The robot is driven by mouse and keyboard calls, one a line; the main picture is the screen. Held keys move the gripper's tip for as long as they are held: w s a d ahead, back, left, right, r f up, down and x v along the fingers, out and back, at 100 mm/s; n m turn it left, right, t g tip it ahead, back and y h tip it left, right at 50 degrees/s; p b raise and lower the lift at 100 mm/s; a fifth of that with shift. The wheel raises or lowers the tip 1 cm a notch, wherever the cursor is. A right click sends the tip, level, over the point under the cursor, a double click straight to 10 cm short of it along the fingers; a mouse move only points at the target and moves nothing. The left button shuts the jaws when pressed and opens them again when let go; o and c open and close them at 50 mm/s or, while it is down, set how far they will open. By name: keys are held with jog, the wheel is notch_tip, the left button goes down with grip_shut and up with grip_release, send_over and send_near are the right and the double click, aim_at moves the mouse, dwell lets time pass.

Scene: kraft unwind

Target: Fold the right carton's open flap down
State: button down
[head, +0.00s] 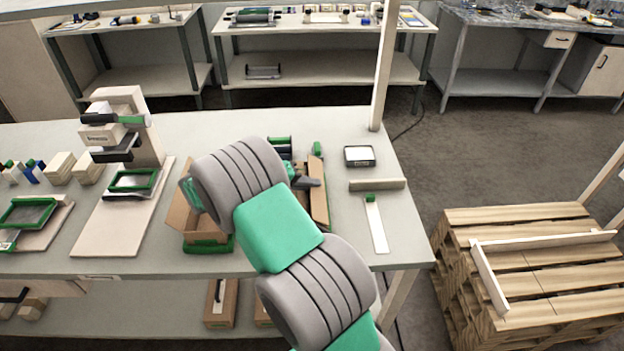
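Brown cardboard shows on both sides of my arm on the workbench. On the left is a carton part with a raised, slanted flap (181,217), above a green base piece (208,246). On the right is a narrow brown carton wall or flap (319,204), standing near upright. My arm covers most of the space between them, so I cannot tell where one carton ends and another begins. My gripper (308,183) is the dark grey part beyond the arm, close to the right cardboard's far end. Its fingers are too small and hidden to read, and contact is unclear.
A bench press (124,125) stands left on a pale board. Right of the cardboard lie a small dark-framed tray (359,156), a beige bar (377,185) and a white strip (377,228). A post (384,70) rises at the back right. Pallets (530,260) stand right.

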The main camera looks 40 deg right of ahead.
jog(key=shift+f+h, duration=0.1)
jog(key=shift+h, duration=0.2)
jog(key=c, duration=2.1)
grip_release()
jog(key=o, duration=0.5)
jog(key=shift+c, duration=0.2)
